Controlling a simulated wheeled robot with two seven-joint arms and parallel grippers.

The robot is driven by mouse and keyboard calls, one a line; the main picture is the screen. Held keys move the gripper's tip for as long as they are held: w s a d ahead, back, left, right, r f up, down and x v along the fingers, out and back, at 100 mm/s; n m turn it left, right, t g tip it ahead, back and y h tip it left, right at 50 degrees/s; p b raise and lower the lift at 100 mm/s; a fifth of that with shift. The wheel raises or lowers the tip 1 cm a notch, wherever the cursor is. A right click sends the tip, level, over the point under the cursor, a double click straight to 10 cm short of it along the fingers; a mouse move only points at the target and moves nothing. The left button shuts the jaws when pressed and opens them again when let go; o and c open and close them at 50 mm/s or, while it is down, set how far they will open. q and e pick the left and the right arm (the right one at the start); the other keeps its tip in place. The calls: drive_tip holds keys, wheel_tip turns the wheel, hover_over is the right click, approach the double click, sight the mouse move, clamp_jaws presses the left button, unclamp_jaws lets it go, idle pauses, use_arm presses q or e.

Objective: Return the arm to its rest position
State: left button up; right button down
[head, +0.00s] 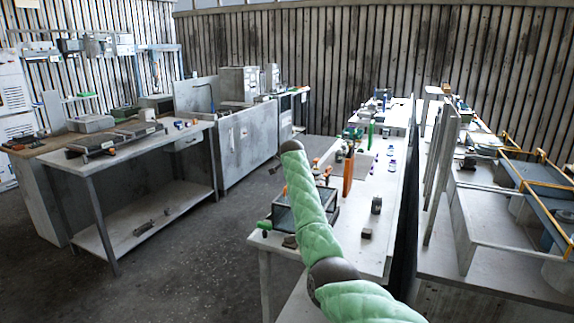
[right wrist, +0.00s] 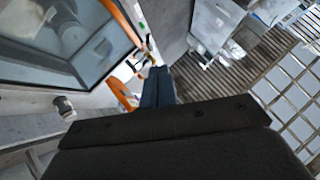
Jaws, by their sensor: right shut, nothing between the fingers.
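My right arm (head: 309,206), in green quilted padding, comes in from the lower right of the head view. It reaches up and forward over the near end of the middle workbench (head: 385,232). Its dark end hides the gripper in the head view. In the right wrist view my right gripper (right wrist: 158,74) shows as two dark fingers pressed together, with nothing between them. The bench and its items lie beyond the fingers. My left arm and left gripper are not in view.
A dark-framed clear box (head: 284,219) stands at the bench's near left corner, partly behind my arm. An orange upright piece (head: 348,172) and several bottles stand farther back. A left workbench (head: 88,158) is across open floor (head: 190,260). Grey panels (head: 441,180) stand at right.

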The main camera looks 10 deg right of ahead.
drive_tip(key=s+a+r+n+t+y+b, duration=0.1)
drive_tip(key=s+r+n, duration=0.3)
drive_tip(key=s+r, duration=0.4)
drive_tip(key=s+r+n+t, duration=0.1)
drive_tip(key=s+r+n, duration=0.4)
drive_tip(key=r, duration=0.5)
drive_tip(key=s+a+f+n+g+y, duration=0.1)
drive_tip(key=s+a+f+g, duration=0.1)
drive_tip(key=s+f, duration=1.85)
drive_tip(key=s+a+f+n+g, duration=0.1)
drive_tip(key=s+a+f+g, duration=0.15)
drive_tip(key=s+f, duration=1.85)
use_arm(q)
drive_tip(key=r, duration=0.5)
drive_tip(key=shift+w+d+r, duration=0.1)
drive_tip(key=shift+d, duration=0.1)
use_arm(e)
drive_tip(key=s+f+g, duration=0.3)
drive_tip(key=s+f, duration=1.1)
drive_tip(key=s, duration=0.2)
drive_tip(key=s+f+g, duration=0.3)
drive_tip(key=s+f, duration=1.1)
drive_tip(key=s, duration=0.3)
drive_tip(key=shift+s+n+g, duration=0.2)
drive_tip(key=shift+n+g, duration=0.1)
drive_tip(key=shift+g, duration=0.05)
